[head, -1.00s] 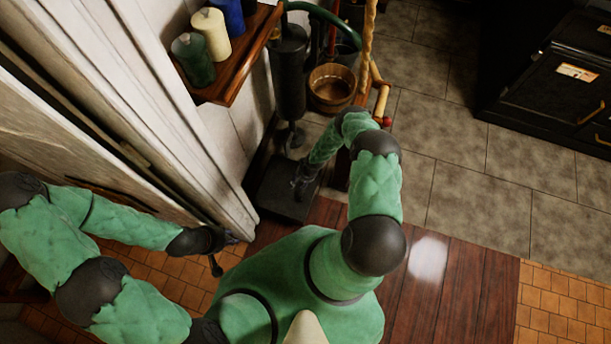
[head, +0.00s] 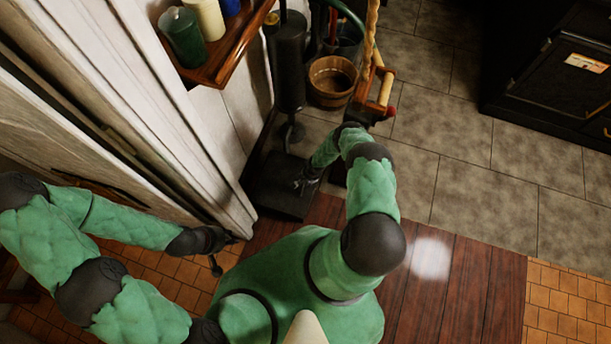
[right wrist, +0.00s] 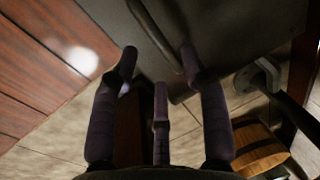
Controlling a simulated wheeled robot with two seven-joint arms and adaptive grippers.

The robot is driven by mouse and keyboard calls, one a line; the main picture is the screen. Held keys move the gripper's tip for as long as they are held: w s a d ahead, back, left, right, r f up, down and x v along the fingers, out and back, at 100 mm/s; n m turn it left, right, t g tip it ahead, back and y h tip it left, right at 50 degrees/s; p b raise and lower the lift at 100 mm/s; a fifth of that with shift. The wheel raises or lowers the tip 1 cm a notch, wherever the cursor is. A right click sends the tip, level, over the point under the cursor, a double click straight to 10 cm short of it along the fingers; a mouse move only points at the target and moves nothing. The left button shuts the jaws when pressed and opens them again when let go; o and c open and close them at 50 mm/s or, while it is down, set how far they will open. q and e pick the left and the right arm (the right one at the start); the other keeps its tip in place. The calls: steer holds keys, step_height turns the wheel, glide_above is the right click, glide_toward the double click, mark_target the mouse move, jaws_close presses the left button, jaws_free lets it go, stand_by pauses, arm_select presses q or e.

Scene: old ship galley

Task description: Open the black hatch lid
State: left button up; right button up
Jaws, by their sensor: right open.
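The black hatch lid (head: 278,203) is a dark square plate low by the white wall, left of my right arm in the head view. In the right wrist view the dark lid (right wrist: 225,30) fills the top, with a bar handle (right wrist: 152,32) across it. My right gripper (head: 303,182) is over the lid's right part. In the right wrist view its fingers (right wrist: 158,65) are spread, with the bar's near end by the right fingertip; contact cannot be told. My left gripper (head: 222,252) hangs away from the lid, beside the white panelling; its fingers are too small to judge.
A dark pump-like cylinder (head: 290,75) stands behind the lid, with a wooden bucket (head: 331,82) beside it. A shelf (head: 228,62) with jars juts from the wall above. A black cabinet (head: 560,85) stands at right. The tiled floor (head: 455,150) between is clear.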

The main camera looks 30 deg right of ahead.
steer(key=shift+w+a+f+b, duration=0.15)
steer(key=shift+f+b, duration=0.35)
steer(key=shift+f, duration=0.25)
steer(key=shift+w+a+f+b, duration=0.1)
steer(key=shift+f+b, duration=0.35)
steer(key=shift+f, duration=0.3)
jaws_close()
